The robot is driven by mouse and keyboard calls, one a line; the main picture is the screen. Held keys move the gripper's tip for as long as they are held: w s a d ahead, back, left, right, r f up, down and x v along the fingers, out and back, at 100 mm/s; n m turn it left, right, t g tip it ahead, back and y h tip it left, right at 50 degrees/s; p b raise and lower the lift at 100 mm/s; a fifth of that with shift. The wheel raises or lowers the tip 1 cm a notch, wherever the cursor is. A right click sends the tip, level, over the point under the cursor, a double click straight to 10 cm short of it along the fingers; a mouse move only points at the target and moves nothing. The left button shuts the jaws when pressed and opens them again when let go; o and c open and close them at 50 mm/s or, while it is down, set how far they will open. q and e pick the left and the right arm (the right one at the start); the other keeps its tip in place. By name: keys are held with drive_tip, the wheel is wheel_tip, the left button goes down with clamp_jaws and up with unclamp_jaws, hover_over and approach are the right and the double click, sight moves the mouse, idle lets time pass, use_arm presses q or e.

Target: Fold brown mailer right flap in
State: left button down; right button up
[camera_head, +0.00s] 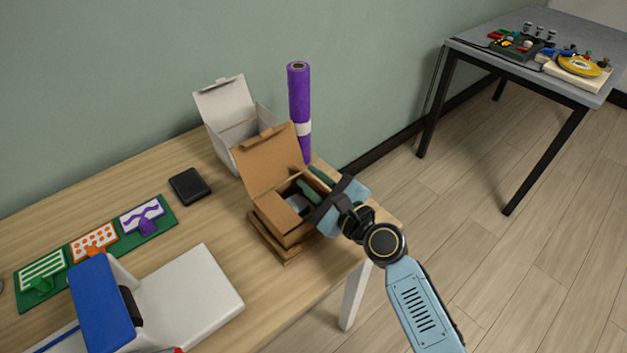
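The brown mailer (267,165) stands open near the table's right end, its lid raised at the back. Dark green and grey items lie inside it. My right gripper (328,203) is at the mailer's right side, over or against its right edge. The gripper and wrist cover that side, so the right flap cannot be made out clearly. Whether the fingers are open or shut does not show. My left gripper is not in view.
An open white box (222,102) and an upright purple roll (299,100) stand behind the mailer. A black square pad (189,186), a green tray of patterned cards (163,222) and a blue-and-white device (100,305) are to the left. A grey table (480,42) stands apart at right.

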clamp_jaws()
drive_tip(key=shift+f, duration=0.1)
drive_tip(key=n, duration=0.2)
drive_tip(key=f+n+b, duration=0.1)
drive_tip(key=shift+s+a+n, duration=0.3)
drive_tip(key=shift+a, duration=0.05)
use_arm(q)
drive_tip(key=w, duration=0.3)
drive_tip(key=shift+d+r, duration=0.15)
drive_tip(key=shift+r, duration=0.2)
use_arm(e)
drive_tip(key=shift+n, duration=0.4)
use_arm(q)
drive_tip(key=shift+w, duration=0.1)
use_arm(e)
drive_tip(key=shift+c, duration=2.3)
unclamp_jaws()
drive_tip(key=o, duration=0.5)
drive_tip(key=shift+c, duration=0.2)
drive_tip(key=shift+s+a+f, duration=0.1)
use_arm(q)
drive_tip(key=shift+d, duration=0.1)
use_arm(e)
drive_tip(key=shift+s+f, duration=0.1)
